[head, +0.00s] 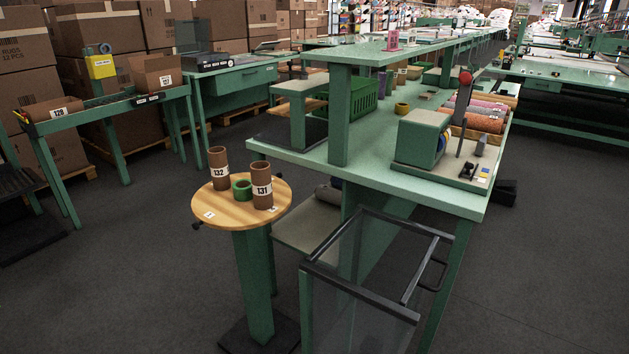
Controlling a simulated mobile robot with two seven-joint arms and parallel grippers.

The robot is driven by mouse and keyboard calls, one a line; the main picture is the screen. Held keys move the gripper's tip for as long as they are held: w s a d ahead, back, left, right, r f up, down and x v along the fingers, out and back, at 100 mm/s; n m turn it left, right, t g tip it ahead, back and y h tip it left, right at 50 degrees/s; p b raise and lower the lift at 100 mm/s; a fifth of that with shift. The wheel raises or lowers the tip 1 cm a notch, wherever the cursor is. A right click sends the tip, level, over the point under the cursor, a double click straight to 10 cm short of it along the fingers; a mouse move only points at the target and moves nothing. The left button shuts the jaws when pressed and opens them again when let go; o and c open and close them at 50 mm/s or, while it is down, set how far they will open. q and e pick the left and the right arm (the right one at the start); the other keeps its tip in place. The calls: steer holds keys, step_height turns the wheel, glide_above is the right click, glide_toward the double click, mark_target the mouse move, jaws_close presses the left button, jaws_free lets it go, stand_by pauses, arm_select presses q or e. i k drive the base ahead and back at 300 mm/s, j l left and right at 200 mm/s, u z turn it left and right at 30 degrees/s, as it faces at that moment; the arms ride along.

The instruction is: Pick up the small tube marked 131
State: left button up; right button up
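The small brown tube marked 131 (262,186) stands upright on the right part of a round wooden table top (228,219) with a green pedestal. A similar brown tube marked 132 (219,168) stands upright at the back left of the same top. A short green ring or roll (242,189) sits between the two tubes, close to tube 131. Both tubes look open at the top. Neither of my grippers is in view.
A large green workbench (440,186) with a tape-dispenser-like device (424,137) stands right behind the round table. A dark-framed, clear-sided cart (363,316) stands at the front right. A green table (110,105) with a roll marked 129 (53,109) is at left.

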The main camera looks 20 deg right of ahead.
mark_target(261, 170)
steer(key=i+z, duration=0.1)
steer(key=z, duration=0.3)
steer(key=i+j+z, duration=0.1)
steer(key=z, duration=0.25)
steer(key=i+j+z, duration=0.1)
steer(key=z, duration=0.3)
